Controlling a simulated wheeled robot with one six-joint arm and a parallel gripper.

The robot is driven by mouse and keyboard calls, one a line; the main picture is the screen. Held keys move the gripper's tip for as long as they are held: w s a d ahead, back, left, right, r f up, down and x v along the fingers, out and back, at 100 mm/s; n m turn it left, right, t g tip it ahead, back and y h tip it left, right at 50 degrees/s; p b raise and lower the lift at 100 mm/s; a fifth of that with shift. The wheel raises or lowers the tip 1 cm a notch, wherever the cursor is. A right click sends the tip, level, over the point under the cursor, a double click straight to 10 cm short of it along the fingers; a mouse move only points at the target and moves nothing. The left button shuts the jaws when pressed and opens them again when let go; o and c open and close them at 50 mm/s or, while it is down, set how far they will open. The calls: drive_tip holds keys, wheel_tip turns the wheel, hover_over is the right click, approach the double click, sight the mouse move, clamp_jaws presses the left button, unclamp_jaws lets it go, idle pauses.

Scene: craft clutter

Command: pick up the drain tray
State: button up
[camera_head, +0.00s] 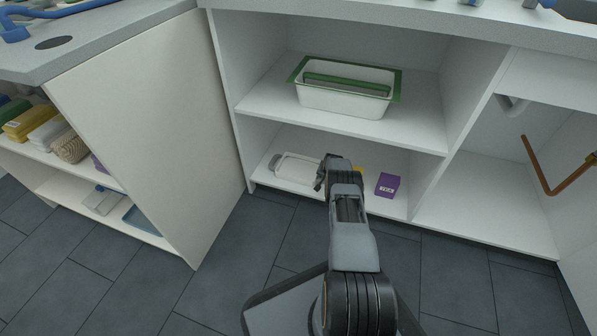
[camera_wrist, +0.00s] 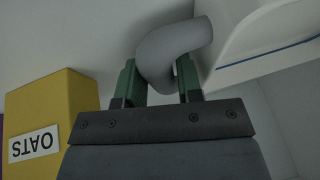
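The drain tray appears to be the low white tray (camera_head: 293,174) lying on the lower shelf, left of my gripper in the head view. In the wrist view, a white rim with a blue line (camera_wrist: 262,37), likely the tray's, fills the upper right. My gripper (camera_wrist: 157,70) reaches into the lower shelf bay. Its two green fingers stand on either side of a thick grey bent bar (camera_wrist: 165,50), which looks like the tray's handle. The bar nearly fills the gap. Whether both fingers press on it cannot be told. My arm hides the tray's right end in the head view.
A yellow oats box (camera_wrist: 58,105) stands close left of my fingers in the wrist view. A purple box (camera_head: 388,185) stands right of my gripper in the head view. A white bin with a green rim (camera_head: 343,101) sits on the shelf above. A divider bounds the bay at right.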

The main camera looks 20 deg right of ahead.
drive_tip(key=shift+c, duration=0.2)
clamp_jaws()
drive_tip(key=shift+r, duration=0.1)
